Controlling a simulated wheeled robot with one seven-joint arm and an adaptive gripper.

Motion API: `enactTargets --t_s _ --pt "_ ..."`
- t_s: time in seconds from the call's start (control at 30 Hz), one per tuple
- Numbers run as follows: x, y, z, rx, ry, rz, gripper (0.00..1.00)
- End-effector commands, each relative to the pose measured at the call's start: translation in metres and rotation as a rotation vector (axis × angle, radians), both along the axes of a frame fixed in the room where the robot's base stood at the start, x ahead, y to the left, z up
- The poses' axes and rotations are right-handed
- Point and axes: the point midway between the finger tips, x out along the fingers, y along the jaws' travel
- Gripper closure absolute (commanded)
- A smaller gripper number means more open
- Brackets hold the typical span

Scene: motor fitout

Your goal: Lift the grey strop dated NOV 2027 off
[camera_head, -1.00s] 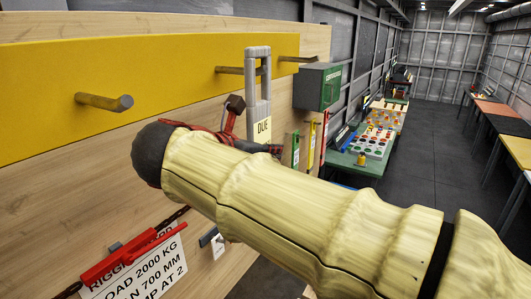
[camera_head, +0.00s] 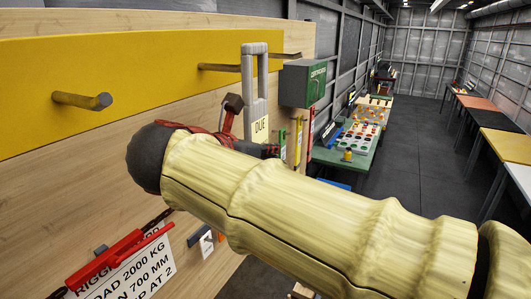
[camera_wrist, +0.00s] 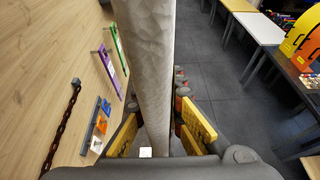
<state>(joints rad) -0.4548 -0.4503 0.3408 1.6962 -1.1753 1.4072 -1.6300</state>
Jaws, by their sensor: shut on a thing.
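The grey strop (camera_head: 254,82) stands upright as a narrow loop near the middle yellow-board peg (camera_head: 220,67). A pale yellow tag (camera_head: 260,130) reading DUE hangs at its lower part; its date is not readable. The peg's tip meets the loop's left edge, and I cannot tell whether it is still inside the loop. My gripper (camera_wrist: 160,136) is shut on the strop, which runs up between the yellow finger pads in the wrist view (camera_wrist: 151,70). In the head view my arm hides most of the gripper.
A bare peg (camera_head: 82,100) sticks out at the left, and another (camera_head: 285,56) lies behind the strop. A green box (camera_head: 303,83) is close on the right. The floor aisle (camera_head: 410,150) is clear.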

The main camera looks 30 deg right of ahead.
Motion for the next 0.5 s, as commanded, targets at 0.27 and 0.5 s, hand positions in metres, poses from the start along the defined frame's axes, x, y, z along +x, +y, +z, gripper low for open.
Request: enactTargets --t_s 0.27,0.5 --pt "-0.011 -0.008 0.001 0.000 -0.001 0.000 1.00" --pt "-0.019 -0.014 0.002 0.001 -0.003 -0.001 1.00"
